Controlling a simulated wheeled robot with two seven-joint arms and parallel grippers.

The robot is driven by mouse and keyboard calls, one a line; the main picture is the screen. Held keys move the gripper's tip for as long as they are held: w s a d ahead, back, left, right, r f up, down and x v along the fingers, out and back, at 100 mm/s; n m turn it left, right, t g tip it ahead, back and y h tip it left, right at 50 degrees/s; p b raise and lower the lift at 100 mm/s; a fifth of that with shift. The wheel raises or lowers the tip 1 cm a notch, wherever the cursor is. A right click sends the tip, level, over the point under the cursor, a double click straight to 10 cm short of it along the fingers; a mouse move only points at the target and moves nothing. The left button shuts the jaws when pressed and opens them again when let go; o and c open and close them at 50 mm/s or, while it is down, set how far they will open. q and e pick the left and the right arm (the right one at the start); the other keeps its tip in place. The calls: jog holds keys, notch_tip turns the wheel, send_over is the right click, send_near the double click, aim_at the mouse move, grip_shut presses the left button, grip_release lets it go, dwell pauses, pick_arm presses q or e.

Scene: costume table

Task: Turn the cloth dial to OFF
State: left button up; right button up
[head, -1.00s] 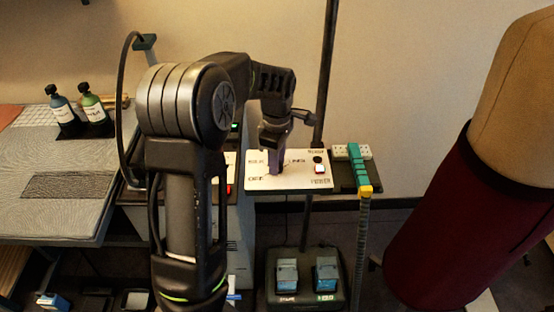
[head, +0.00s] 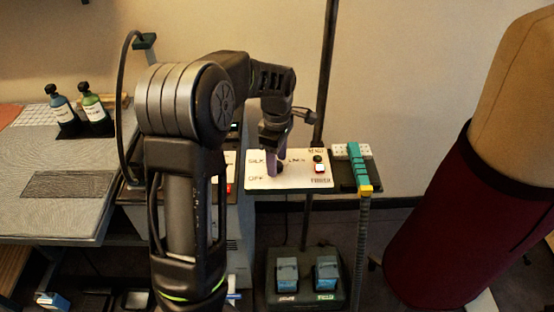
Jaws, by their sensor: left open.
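The control panel (head: 302,178) is a pale plate on a stand right of the middle in the head view. Labels that look like SILK, LINEN and OFF ring the cloth dial, with OFF at the lower left. My left gripper (head: 275,170) points down over the dial area, with its jaws open. The gripper hides most of the dial; a dark bit shows by the fingers. I cannot tell which label the dial points to, or whether the fingers touch it. My right gripper is not in view.
A dark pole (head: 325,80) rises behind. Two bottles (head: 92,108) stand on the left table. A maroon-covered dress form (head: 430,235) fills the right.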

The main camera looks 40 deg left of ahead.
pick_arm(q)
notch_tip(320, 180, up, 8)
jog(key=shift+f+b, duration=0.2)
jog(key=shift+b, duration=0.3)
